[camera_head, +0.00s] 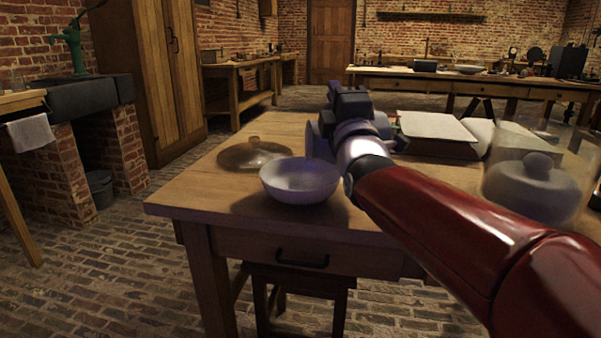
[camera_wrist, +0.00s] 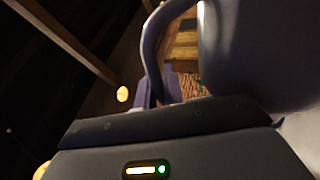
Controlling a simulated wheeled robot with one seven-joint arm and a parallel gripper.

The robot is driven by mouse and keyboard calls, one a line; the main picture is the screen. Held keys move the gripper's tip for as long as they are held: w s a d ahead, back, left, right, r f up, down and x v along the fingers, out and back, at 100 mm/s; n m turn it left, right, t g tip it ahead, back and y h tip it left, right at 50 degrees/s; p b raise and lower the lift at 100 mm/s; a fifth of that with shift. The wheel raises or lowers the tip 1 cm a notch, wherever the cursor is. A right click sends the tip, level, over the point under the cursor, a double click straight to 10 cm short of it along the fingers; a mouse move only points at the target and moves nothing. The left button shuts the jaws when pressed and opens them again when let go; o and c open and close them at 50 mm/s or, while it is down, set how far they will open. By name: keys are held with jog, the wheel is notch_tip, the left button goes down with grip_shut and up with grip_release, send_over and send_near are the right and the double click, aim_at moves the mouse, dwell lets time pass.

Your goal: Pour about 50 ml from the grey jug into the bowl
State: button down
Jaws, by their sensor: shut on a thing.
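The pale bowl (camera_head: 299,190) stands upright near the front of the wooden table. My gripper (camera_head: 347,106) is just behind and to the right of it, above the table, and is shut on the grey jug (camera_head: 317,143). In the head view the jug is mostly hidden by my gripper and wrist; only a grey-blue edge shows. In the wrist view the jug's smooth body (camera_wrist: 255,50) fills the upper right, with its curved handle (camera_wrist: 150,45) beside it. The jug's spout, its level and any stream are hidden. I cannot tell what the bowl holds.
A brownish glass lid (camera_head: 254,153) lies behind the bowl to the left. A glass dome-shaped thing (camera_head: 530,185) is at the right. A white-topped box or book (camera_head: 435,128) lies behind my arm. The table's front left corner (camera_head: 165,205) is clear.

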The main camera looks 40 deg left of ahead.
jog(key=shift+s+a+r+n+y, duration=0.2)
jog(key=shift+s+n+y, duration=0.2)
jog(key=shift+n, duration=0.3)
dwell(1.1)
jog(key=shift+w+d+f+m, duration=0.1)
jog(key=shift+w+d+m, duration=0.15)
jog(key=shift+m, duration=0.15)
jog(key=w+d+m+p, duration=0.1)
jog(key=w+r+m+t+h+p, duration=0.1)
jog(key=m, duration=0.1)
jog(key=shift+w+d+r+t, duration=0.15)
jog(key=shift+d+r+t, duration=0.15)
jog(key=shift+d, duration=0.05)
jog(key=shift+w+d+f+m+t+h+b, duration=0.3)
jog(key=shift+w+d+f+m+h+b, duration=0.2)
jog(key=shift+w+f+m+b, duration=0.25)
jog(key=shift+w+d+f+m, duration=0.15)
jog(key=shift+m, duration=0.2)
jog(key=w+m, duration=0.1)
jog(key=d+m+h, duration=0.1)
jog(key=shift+w+d+r+m+t+p, duration=0.1)
jog(key=shift+w+r+m+t+p, duration=0.2)
jog(key=shift+w+r+t+p, duration=0.1)
jog(key=shift+w+d+f+m, duration=0.1)
jog(key=shift+m, duration=0.2)
jog(key=shift+h, duration=0.4)
